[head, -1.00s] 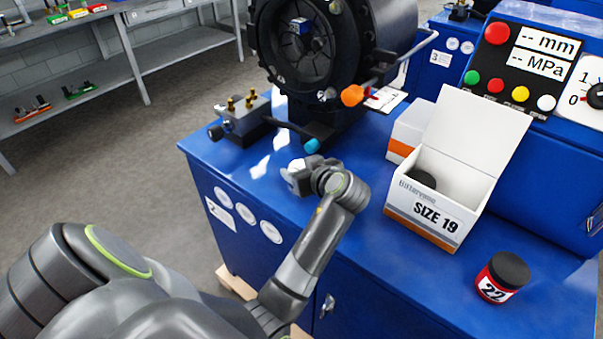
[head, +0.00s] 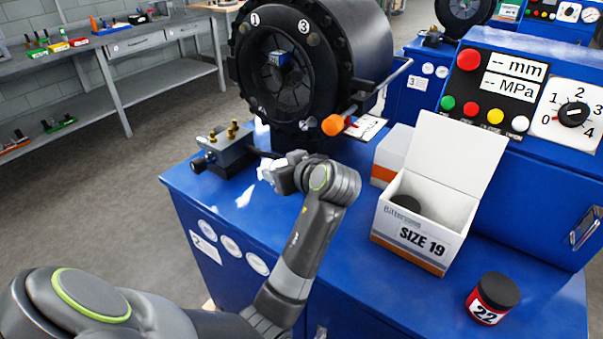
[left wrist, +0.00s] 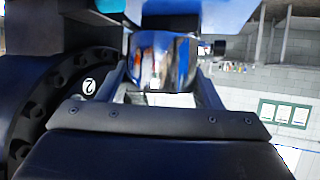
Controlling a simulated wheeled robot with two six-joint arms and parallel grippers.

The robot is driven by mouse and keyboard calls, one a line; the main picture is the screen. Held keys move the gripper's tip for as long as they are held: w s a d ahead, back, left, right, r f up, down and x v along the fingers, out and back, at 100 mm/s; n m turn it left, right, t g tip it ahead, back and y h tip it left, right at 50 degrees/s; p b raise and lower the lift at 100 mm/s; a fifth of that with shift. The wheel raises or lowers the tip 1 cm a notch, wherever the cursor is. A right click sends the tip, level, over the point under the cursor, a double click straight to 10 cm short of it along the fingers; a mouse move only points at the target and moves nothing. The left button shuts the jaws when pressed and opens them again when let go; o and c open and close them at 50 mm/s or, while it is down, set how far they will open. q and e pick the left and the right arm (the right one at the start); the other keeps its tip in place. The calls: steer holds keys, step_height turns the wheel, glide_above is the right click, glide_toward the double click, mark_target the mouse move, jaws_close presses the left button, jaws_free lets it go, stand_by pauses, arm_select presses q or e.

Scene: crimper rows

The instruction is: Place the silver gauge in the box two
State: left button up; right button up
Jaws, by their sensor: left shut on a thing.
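My left gripper (head: 272,173) is over the blue bench top, in front of the round black crimper head. It is shut on a shiny, mirror-like silver piece (left wrist: 163,58), seen between the fingers in the left wrist view; this looks like the silver gauge. In the head view only a small pale part of it shows at the fingertips. An open white box (head: 408,240) marked SIZE 19 stands to the right of the gripper, with a dark round thing inside. I see no box marked two; a plate with a 2 is on the bench front. My right gripper is out of view.
A metal block with brass pins (head: 222,150) sits left of the gripper. The crimper (head: 300,75) has an orange-knobbed lever (head: 334,125). A second white box (head: 391,150) is behind the open one. A red jar (head: 492,298) marked 22 stands at the right front.

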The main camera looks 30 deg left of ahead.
arm_select(q)
steer(key=shift+r, duration=0.6)
steer(key=shift+w+d+m+t, duration=0.1)
steer(key=shift+d+m+t, duration=0.3)
steer(key=s+d+r+m+t+h, duration=0.1)
steer(key=d+r+m+t+h, duration=0.2)
steer(key=d+m+h, duration=0.2)
steer(key=s+d+r+m+t+h, duration=0.1)
steer(key=d+r+m+t+h, duration=0.2)
steer(key=d+m+h, duration=0.3)
steer(key=shift+s+d+r+m, duration=0.3)
steer(key=shift+d+r+m, duration=0.1)
steer(key=shift+d, duration=0.5)
